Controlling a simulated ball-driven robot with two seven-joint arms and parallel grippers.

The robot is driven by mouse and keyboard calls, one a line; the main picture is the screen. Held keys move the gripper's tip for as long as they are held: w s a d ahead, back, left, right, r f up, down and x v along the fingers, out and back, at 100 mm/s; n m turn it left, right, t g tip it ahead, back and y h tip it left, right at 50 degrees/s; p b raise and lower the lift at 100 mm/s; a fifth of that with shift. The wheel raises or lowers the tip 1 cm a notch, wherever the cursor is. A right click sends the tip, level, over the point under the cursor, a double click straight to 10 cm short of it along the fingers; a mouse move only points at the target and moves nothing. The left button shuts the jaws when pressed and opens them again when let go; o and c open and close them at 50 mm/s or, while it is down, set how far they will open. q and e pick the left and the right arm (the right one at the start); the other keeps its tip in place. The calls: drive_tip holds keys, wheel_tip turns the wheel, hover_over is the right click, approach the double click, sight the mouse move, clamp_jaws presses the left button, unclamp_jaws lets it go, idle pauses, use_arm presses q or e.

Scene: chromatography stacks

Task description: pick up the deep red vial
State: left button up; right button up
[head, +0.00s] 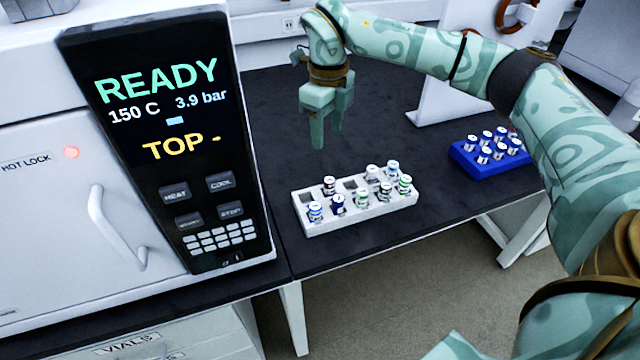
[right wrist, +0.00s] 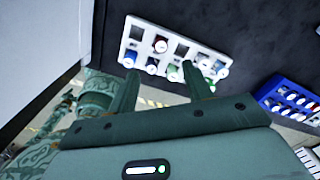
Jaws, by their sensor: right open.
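The deep red vial (head: 329,187) appears to be the white-capped one with a dark red band in the back row of the white rack (head: 305,222), towards its left end. In the right wrist view the dark red vial (right wrist: 160,45) stands in the rack, beyond the gap between my fingers. My right gripper (head: 327,136) is open and empty, pointing down above the bench behind the rack, apart from the vial. Its two fingers also show in the right wrist view (right wrist: 160,76). My left gripper is not in view.
Several blue, navy and green vials share the white rack, with some empty slots. A blue rack (head: 462,160) of several vials stands to the right. A tall control panel (head: 215,150) stands close on the left. Dark bench (head: 270,110) behind the white rack is clear.

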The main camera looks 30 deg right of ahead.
drive_tip(key=b, duration=0.3)
hover_over(329, 179)
drive_tip(key=f, duration=0.8)
drive_tip(key=shift+w+a+f, duration=0.2)
drive_tip(key=shift+w+f, duration=0.05)
drive_tip(key=shift+f, duration=0.1)
drive_tip(key=shift+s+f+b, duration=0.1)
drive_tip(key=shift+f+b, duration=0.25)
drive_tip(key=shift+f, duration=0.4)
wheel_tip(329, 179, down, 5)
drive_tip(key=b, duration=0.2)
drive_tip(key=shift+s+d+b, duration=0.15)
drive_tip(key=shift+b, duration=0.2)
drive_tip(key=shift+s+r, duration=0.1)
drive_tip(key=shift+r, duration=0.15)
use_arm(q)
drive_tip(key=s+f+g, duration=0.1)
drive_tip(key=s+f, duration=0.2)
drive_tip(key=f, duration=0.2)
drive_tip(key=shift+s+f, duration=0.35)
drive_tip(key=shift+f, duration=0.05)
use_arm(e)
drive_tip(key=c, duration=1.1)
